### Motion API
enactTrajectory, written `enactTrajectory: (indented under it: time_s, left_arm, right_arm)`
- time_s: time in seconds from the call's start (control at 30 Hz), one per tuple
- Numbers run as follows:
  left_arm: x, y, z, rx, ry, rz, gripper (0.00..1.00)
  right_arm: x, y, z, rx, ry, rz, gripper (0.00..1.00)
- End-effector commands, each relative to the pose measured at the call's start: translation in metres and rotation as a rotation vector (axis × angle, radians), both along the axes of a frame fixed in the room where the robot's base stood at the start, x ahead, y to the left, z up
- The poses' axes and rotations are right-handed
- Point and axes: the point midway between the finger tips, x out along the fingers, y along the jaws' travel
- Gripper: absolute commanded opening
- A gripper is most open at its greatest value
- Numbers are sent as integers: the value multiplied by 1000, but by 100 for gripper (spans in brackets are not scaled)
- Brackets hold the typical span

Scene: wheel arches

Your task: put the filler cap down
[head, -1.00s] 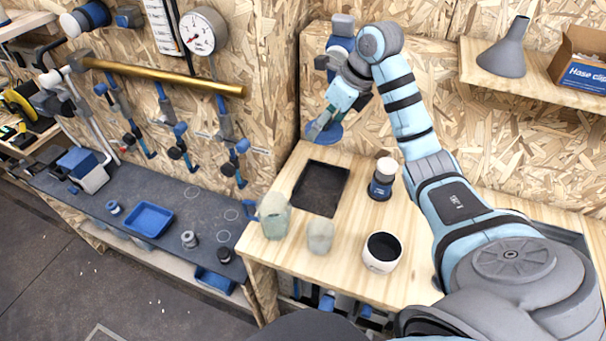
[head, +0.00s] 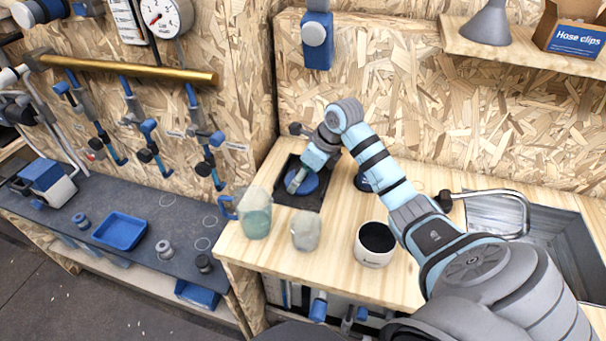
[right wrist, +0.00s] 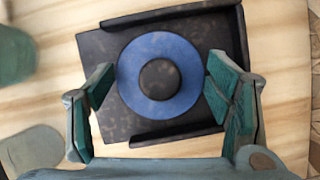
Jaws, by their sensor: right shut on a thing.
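The filler cap (head: 309,184) is a blue disc. In the right wrist view the cap (right wrist: 135,85) has a dark round knob at its middle. My right gripper (head: 298,181) is shut on the cap, with one green-padded finger at each side of the disc in the right wrist view (right wrist: 160,72). The cap is over the black tray (head: 283,194), inside its outline and roughly level. I cannot tell whether it touches the tray floor. In the right wrist view the tray (right wrist: 103,58) has raised edges on two opposite sides. My left gripper is out of view.
A clear jug (head: 257,222) with a blue handle and a cloudy cup (head: 306,232) stand in front of the tray. A white pot (head: 372,255) is right of them. A sink (head: 545,240) with a tap is at the right. A wooden wall rises behind the tray.

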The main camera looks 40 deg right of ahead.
Motion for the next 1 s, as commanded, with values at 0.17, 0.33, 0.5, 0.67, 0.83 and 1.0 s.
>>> enactTrajectory:
  time_s: [0.17, 0.33, 0.5, 0.67, 0.83, 1.0]
  left_arm:
    - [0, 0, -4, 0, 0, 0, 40]
    - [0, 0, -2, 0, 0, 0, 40]
    - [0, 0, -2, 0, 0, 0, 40]
    - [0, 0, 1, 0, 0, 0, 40]
    - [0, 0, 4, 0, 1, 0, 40]
    - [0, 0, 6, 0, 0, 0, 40]
  right_arm:
    - [0, 0, -4, 0, 0, 0, 49]
    - [0, 0, -3, 0, 0, 0, 92]
    - [0, 0, -3, 1, 0, 0, 92]
    - [0, 0, 2, 0, 0, 0, 92]
    - [-11, -6, 29, -4, -2, 0, 92]
    - [-29, -15, 75, -5, -4, -2, 92]
